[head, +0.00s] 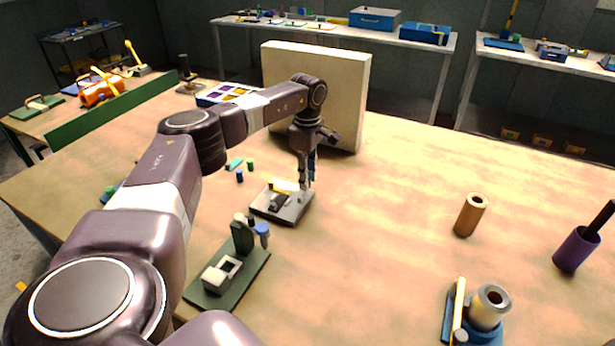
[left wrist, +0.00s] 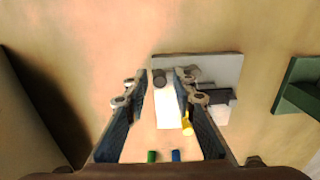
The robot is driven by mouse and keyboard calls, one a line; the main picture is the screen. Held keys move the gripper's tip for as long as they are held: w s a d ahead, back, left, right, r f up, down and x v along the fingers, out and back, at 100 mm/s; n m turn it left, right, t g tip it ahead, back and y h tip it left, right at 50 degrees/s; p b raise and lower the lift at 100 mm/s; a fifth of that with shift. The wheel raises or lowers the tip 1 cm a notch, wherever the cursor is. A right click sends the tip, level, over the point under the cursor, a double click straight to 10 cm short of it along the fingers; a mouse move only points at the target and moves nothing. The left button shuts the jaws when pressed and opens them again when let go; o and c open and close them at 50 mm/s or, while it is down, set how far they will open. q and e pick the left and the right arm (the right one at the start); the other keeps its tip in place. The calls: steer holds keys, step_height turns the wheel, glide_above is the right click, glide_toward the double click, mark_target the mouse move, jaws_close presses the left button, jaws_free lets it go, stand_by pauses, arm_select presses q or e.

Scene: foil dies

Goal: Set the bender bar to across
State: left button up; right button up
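The bender is a small grey plate (head: 272,211) on the table, with a dark block (head: 281,202), a yellow piece (head: 279,186) and small upright posts. My left gripper (head: 307,182) points down at the plate's right back corner. In the left wrist view its fingers are apart, with a dark round post (left wrist: 159,78) and a pale bright strip (left wrist: 168,105) showing between them. I cannot tell whether the strip is the bar, or whether the fingers touch anything. The plate (left wrist: 225,65) and yellow piece (left wrist: 187,124) lie partly behind the right finger. My right gripper is not in view.
A green stand (head: 225,278) with a white block is in front of the plate. A large cream panel (head: 318,90) stands behind my gripper. A tan cylinder (head: 470,215), purple cup (head: 576,250) and blue-based fixture (head: 487,312) are at right.

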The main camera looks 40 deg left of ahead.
arm_select(q)
jaws_close()
